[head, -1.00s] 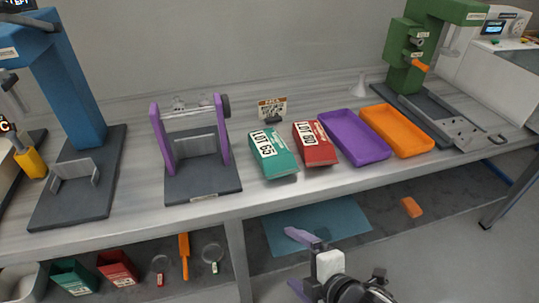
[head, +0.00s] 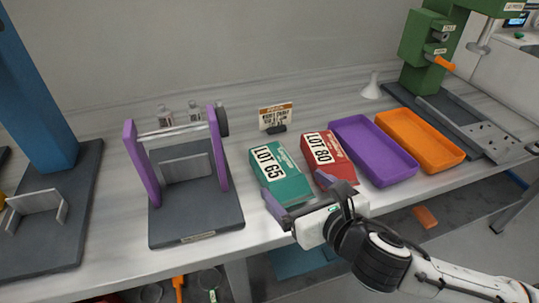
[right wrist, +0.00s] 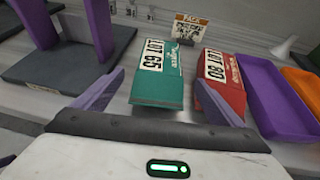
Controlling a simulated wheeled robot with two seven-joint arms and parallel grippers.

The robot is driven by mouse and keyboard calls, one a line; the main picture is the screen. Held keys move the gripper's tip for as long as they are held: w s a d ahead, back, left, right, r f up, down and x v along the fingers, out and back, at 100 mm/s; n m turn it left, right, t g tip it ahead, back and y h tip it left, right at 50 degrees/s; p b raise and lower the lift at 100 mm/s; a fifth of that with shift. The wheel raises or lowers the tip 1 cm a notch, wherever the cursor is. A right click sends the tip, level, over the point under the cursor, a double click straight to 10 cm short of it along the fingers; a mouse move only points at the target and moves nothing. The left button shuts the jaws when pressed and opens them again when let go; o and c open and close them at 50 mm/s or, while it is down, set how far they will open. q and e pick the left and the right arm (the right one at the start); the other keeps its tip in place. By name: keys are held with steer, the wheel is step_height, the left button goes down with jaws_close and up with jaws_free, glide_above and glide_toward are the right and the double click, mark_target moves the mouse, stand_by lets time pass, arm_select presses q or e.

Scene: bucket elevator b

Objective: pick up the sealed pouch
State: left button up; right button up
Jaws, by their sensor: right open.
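Two pouch-like packs lie side by side on the bench: a teal one (head: 289,184) labelled LOT 65 and a red one (head: 343,164) labelled LOT 80. I cannot tell from the pictures which is the sealed pouch. My right gripper (head: 303,194) is open and empty at the bench's front edge, its fingers toward the near end of the teal pack. In the right wrist view the teal pack (right wrist: 158,91) lies ahead between the purple fingers, and the red pack (right wrist: 231,91) is partly behind the right finger. My left gripper is not in view.
A purple-posted stand (head: 190,215) is left of the packs. A purple tray (head: 375,150) and an orange tray (head: 420,140) lie to the right. A small sign (head: 276,116) stands behind. A green press (head: 425,45) stands at the back right.

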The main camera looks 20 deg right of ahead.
mark_target(286, 178)
steer(key=x, duration=0.3)
steer(key=shift+w, duration=0.45)
steer(key=shift+w+a+f, duration=0.1)
steer(key=shift+w+f, duration=0.2)
steer(key=shift+w, duration=0.3)
steer(key=x, duration=0.4)
steer(key=shift+w+b, duration=0.15)
steer(key=shift+b, duration=0.25)
steer(key=shift+w+f, duration=0.2)
steer(key=shift+w, duration=0.25)
steer(key=c, duration=0.9)
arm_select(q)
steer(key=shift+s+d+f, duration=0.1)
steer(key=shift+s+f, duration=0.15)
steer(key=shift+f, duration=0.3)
